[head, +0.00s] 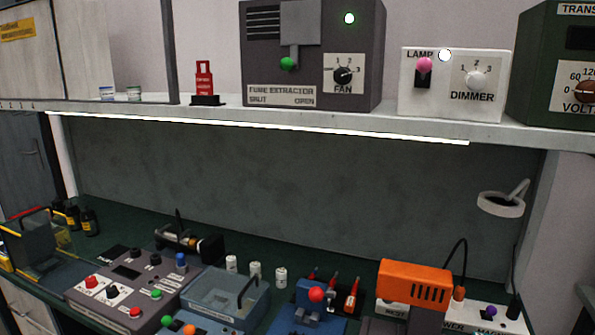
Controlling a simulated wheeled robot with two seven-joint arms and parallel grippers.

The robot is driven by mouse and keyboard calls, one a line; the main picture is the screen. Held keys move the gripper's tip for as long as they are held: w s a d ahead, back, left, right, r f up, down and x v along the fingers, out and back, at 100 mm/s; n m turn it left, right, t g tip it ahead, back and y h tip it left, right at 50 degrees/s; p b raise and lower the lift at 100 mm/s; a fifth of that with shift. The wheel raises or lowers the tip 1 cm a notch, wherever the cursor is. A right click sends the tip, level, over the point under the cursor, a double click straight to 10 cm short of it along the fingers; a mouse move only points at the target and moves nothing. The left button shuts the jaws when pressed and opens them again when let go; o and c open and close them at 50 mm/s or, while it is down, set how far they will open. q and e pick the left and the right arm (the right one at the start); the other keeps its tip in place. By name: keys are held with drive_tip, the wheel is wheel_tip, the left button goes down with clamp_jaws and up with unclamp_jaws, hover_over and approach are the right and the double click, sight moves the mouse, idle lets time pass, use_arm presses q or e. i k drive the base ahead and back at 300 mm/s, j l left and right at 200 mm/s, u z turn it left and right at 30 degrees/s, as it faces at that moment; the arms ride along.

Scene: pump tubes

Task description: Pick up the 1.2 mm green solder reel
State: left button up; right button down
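No reel with a readable 1.2 mm marking shows in the head view. Neither of my grippers is in view.
The shelf (300,117) overhangs the bench and carries the fume extractor (310,55), the lamp dimmer box (455,85) and a red tag-like item (204,80). The bench front is crowded with a grey control box (125,290), a lidded box (225,297) and an orange device (415,283).

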sight(133, 92)
drive_tip(key=j+u, duration=0.15)
drive_tip(key=j, duration=1.85)
